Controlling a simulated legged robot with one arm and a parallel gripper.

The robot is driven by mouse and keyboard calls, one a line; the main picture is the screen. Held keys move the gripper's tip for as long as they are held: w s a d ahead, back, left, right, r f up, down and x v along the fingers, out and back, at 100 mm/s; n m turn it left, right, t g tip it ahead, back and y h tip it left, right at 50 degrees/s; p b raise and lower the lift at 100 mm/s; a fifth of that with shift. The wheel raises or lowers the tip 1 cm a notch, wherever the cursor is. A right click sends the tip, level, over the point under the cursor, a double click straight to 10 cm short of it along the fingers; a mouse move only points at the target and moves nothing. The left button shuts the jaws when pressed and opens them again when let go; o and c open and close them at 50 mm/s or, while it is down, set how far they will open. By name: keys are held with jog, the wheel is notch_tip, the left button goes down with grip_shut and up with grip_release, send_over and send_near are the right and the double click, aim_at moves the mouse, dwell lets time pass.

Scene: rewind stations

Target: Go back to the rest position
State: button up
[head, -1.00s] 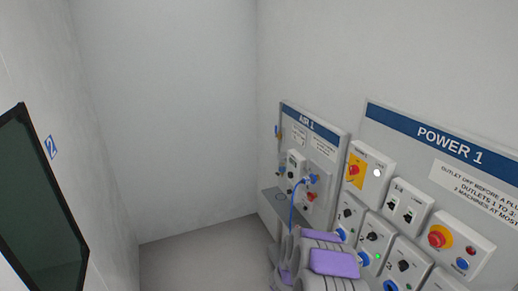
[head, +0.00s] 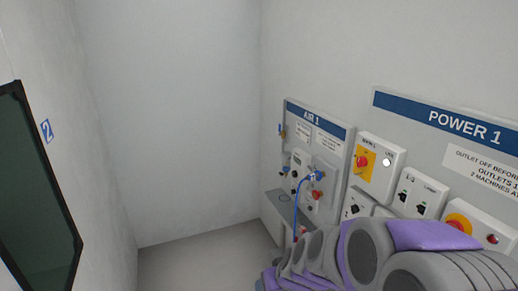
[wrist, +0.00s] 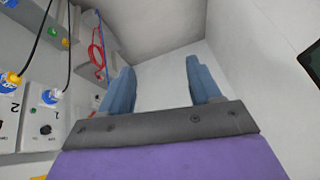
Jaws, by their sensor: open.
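My gripper (wrist: 163,88) shows in the wrist view with its two blue-grey fingers apart. Nothing is between them, and pale wall shows behind. In the head view my grey and purple arm fills the lower right; the gripper's fingers cannot be made out there. The arm covers the lower part of the POWER 1 panel (head: 405,125). The AIR 1 panel (head: 335,143), with a blue hose (head: 298,205), stands left of it and is mostly clear of the arm.
A dark framed pane (head: 35,190) is on the left wall by a blue "2" sign (head: 46,131). A grey ledge (head: 273,212) juts out below the AIR 1 panel. In the wrist view, plugs with black cables (wrist: 52,96) and a red coiled hose (wrist: 97,50) are at left. The floor (head: 200,268) ahead is bare.

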jog(key=s+d+m+g+h+b, duration=0.1)
jog(key=s+d, duration=0.4)
jog(key=s, duration=1)
jog(key=s+d+m+g+h+b, duration=0.1)
jog(key=s+d+g+b, duration=0.3)
jog(key=s, duration=1.1)
jog(key=shift+s+d+m+g+h, duration=0.25)
jog(key=shift+d+m+g+h, duration=0.15)
jog(key=shift+d+g+h, duration=0.45)
jog(key=shift+a, duration=0.1)
